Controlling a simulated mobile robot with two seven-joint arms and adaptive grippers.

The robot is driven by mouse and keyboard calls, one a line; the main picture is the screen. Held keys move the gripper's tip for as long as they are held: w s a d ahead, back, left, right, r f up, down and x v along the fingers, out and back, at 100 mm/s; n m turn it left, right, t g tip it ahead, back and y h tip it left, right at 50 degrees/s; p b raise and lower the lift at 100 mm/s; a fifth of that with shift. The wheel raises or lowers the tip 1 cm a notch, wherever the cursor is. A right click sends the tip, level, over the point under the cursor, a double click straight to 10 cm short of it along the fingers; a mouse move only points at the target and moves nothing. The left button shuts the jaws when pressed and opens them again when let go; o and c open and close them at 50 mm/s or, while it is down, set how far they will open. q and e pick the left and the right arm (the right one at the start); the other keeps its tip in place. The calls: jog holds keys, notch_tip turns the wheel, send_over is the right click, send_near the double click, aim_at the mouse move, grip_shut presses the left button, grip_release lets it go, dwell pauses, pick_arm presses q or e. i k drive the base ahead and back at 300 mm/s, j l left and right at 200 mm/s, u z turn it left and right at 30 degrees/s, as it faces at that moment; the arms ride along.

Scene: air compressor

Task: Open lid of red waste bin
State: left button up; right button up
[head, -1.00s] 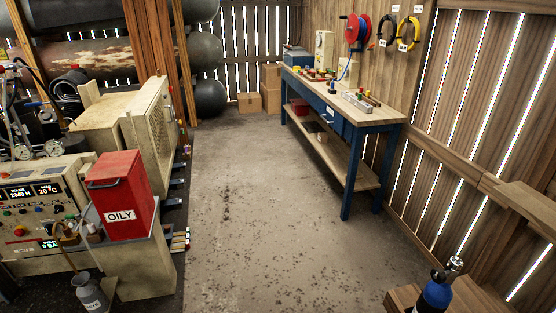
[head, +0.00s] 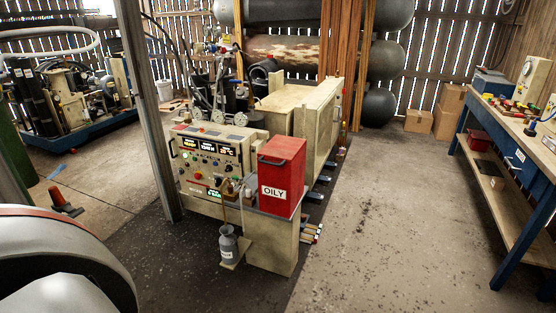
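The red waste bin (head: 285,178) is a box with a white label reading OILY. It stands upright on the near right end of the beige compressor base (head: 270,238), right of the control panel. Its red lid (head: 282,150) looks shut, with a small dark handle on the front. Neither of my grippers shows in the head view, and nothing touches the bin. The inside of the bin is hidden.
A grey canister (head: 229,246) stands on a small shelf left of the bin. A post (head: 148,110) rises left of the control panel (head: 210,168). A blue workbench (head: 502,160) is at right. The concrete floor (head: 390,220) between is clear.

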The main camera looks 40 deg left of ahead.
aim_at(284, 148)
jog(key=i+j+u, duration=0.15)
jog(key=u, duration=1.35)
